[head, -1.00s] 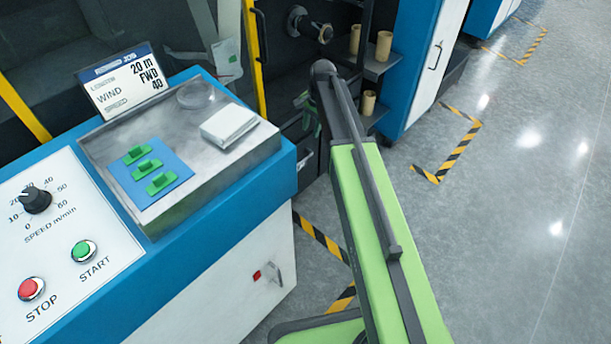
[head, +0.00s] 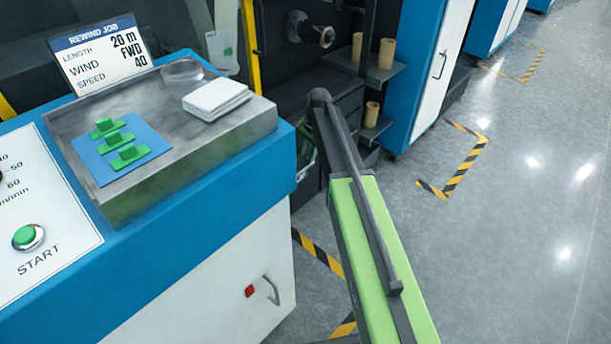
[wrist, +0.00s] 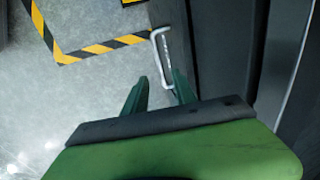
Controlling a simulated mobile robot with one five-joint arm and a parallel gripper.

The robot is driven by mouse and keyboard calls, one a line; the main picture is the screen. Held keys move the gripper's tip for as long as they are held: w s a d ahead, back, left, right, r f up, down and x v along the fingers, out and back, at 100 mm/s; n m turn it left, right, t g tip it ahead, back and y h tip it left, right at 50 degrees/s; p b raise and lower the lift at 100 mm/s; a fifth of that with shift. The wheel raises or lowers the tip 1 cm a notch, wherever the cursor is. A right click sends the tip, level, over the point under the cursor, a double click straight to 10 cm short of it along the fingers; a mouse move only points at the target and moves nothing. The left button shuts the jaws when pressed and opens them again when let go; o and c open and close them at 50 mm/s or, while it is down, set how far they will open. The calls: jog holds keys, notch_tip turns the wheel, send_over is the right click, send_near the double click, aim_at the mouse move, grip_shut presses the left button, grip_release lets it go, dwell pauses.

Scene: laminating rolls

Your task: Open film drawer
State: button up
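In the wrist view, a pale metal bar handle (wrist: 156,42) stands out from a dark panel or drawer front (wrist: 182,28). My gripper (wrist: 160,75) points at it with two green fingers apart and nothing clearly held. The handle's near end lies close to the right fingertip; whether they touch cannot be told. In the head view, dark drawer fronts (head: 346,104) show low in the machine beyond my arm. My gripper is mostly hidden there behind my green arm. The handle cannot be made out in the head view.
A blue and white console (head: 200,270) stands at left, bearing a tray (head: 200,142) with green clips and white cloths. Shelves with cardboard cores (head: 386,50) and a blue cabinet (head: 408,70) stand beyond my arm. Grey floor (head: 530,220) at right is clear.

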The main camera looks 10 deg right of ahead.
aim_at(305, 169)
jog(key=f+b, duration=0.4)
jog(key=f, duration=0.1)
jog(key=w+f+b, duration=0.1)
jog(key=f, duration=0.1)
jog(key=shift+a+f+b, duration=0.2)
jog(key=shift+a+b, duration=0.15)
jog(key=shift+b, duration=0.05)
jog(key=shift+r, duration=0.1)
grip_shut()
dwell(0.7)
